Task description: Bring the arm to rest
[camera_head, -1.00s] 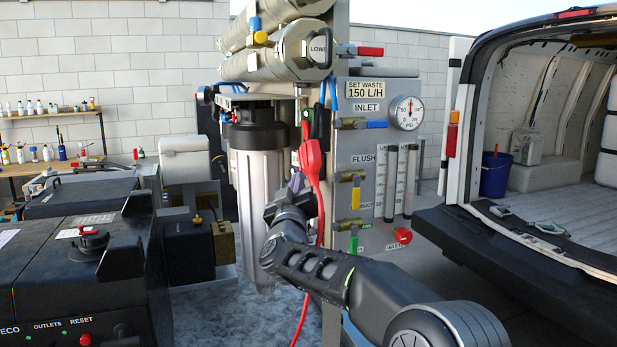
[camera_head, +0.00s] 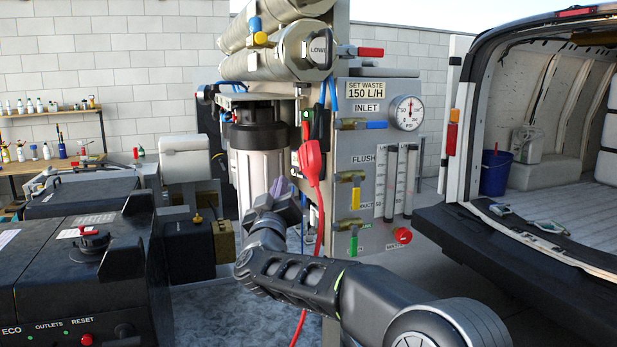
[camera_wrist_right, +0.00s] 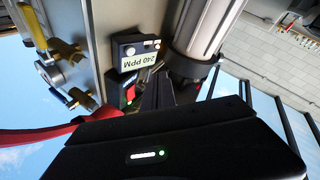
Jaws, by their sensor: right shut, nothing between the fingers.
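My right arm comes in from the lower right in the head view. Its gripper (camera_head: 279,190) points up and away, in front of the clear filter housing (camera_head: 259,175) and left of the red cable. In the right wrist view the dark fingers (camera_wrist_right: 157,92) are together with nothing between them. They point toward the gap beside a small meter reading 240 PPM (camera_wrist_right: 137,58), which appears upside down. My left gripper is not in view.
The valve panel (camera_head: 372,220) with gauge and colored valves stands right of the gripper. A red clamp (camera_head: 312,160) and its cable hang beside it. Black machines (camera_head: 80,270) stand at left, an open van (camera_head: 560,235) at right. Paved floor lies between.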

